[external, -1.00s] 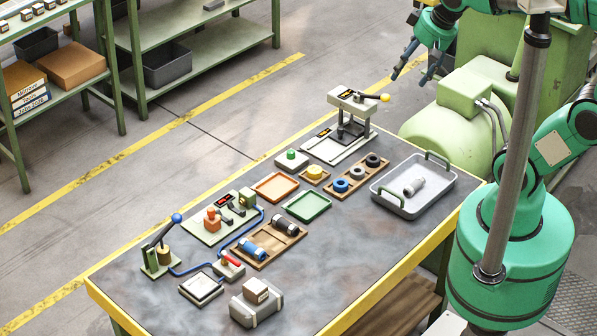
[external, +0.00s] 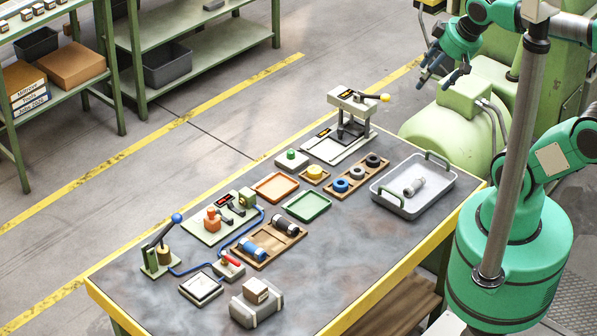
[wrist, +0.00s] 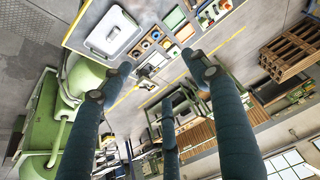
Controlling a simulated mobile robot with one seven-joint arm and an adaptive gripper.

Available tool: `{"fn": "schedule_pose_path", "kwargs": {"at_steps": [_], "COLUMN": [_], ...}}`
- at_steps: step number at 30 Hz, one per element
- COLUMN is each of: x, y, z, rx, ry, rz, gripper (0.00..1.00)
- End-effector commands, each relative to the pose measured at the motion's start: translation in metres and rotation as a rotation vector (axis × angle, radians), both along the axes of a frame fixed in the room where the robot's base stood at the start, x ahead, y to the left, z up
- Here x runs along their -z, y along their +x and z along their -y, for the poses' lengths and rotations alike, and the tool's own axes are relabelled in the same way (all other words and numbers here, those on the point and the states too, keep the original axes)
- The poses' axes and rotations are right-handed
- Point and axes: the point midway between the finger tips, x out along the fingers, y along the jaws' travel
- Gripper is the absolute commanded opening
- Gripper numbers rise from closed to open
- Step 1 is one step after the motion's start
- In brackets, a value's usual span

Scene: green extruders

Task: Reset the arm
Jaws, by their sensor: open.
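My gripper (external: 438,72) is open and empty at the upper right of the external view. It hangs in the air above the green machine, beyond the back right of the workbench (external: 330,290). In the wrist view its dark fingers (wrist: 155,90) are spread apart with nothing between them. My green arm bends up from its base at the right of the external view. No fingertip touches anything that I can see.
The light green machine (external: 437,137) stands below my gripper. The workbench carries a grey tray (external: 445,205), a lever press (external: 350,115), ring holders, an orange tray (external: 275,187) and a green tray (external: 307,206). Green shelves (external: 200,70) stand at the back left.

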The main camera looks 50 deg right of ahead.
Motion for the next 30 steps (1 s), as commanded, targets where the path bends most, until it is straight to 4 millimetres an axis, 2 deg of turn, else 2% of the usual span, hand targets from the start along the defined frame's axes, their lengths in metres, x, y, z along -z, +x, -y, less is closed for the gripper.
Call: {"fn": "schedule_pose_path", "kwargs": {"at_steps": [1, 6, 13, 18, 30], "x": [0.012, 0.038, 0.068, 0.076, 0.075], "y": [0.000, 0.000, 0.000, 0.000, 0.000], "z": [0.000, 0.000, 0.000, 0.000, 0.000], "rx": [0.000, 0.000, 0.000, 0.000, 0.000], "ry": [0.000, 0.000, 0.000, 0.000, 0.000], "rz": [0.000, -0.001, 0.000, 0.000, 0.000], "gripper": [0.61, 0.61, 0.61, 0.61, 0.61]}}
